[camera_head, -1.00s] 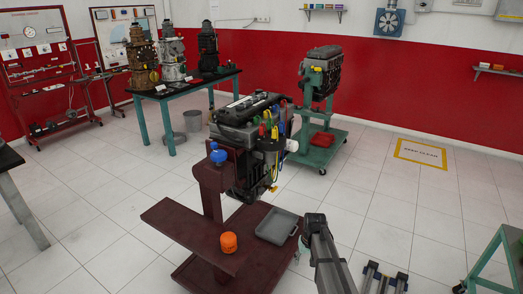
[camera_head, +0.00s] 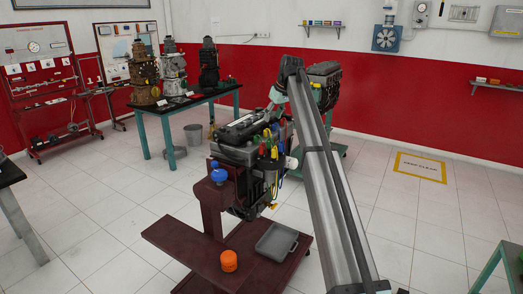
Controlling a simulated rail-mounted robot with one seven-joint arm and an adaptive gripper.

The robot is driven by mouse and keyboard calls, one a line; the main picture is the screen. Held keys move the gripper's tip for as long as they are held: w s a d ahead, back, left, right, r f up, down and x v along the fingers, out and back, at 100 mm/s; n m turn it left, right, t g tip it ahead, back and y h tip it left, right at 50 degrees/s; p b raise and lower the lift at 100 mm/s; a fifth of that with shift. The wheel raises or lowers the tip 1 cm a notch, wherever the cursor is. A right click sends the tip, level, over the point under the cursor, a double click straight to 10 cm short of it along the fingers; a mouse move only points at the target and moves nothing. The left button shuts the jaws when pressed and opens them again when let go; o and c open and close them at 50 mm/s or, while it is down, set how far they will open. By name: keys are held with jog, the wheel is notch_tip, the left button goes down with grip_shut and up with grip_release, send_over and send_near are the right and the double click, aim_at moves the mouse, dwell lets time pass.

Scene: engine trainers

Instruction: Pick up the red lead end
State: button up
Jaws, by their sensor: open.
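The engine (camera_head: 236,154) stands on a dark red wheeled stand, with red, blue, yellow and green leads bunched on its right side. Red lead parts (camera_head: 275,152) show small among them; I cannot tell which bit is the loose end. My arm rises from the lower right, bends at the top, and its far end drops toward the engine's upper right. My gripper (camera_head: 271,109) is small and dark there, open, seemingly above the leads and apart from the red one. Its fingers are hard to make out against the engine.
The stand's base holds an orange round item (camera_head: 229,261) and a grey tray (camera_head: 276,239). A second engine (camera_head: 327,83) stands behind my arm. A dark table (camera_head: 190,100) with several engine models is at the back left. The floor at right is mostly clear.

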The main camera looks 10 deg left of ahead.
aim_at(262, 146)
jog(key=shift+n, duration=0.4)
jog(key=p+x, duration=0.1)
jog(key=x, duration=0.3)
jog(key=p+x, duration=0.2)
jog(key=x, duration=0.2)
jog(key=s+p+x, duration=0.1)
jog(key=x, duration=0.3)
jog(key=shift+w+f+p, duration=0.1)
jog(key=shift+f+p, duration=0.25)
jog(key=shift+f, duration=0.15)
jog(key=shift+p+x, duration=1.6)
jog(key=shift+x, duration=1)
grip_shut()
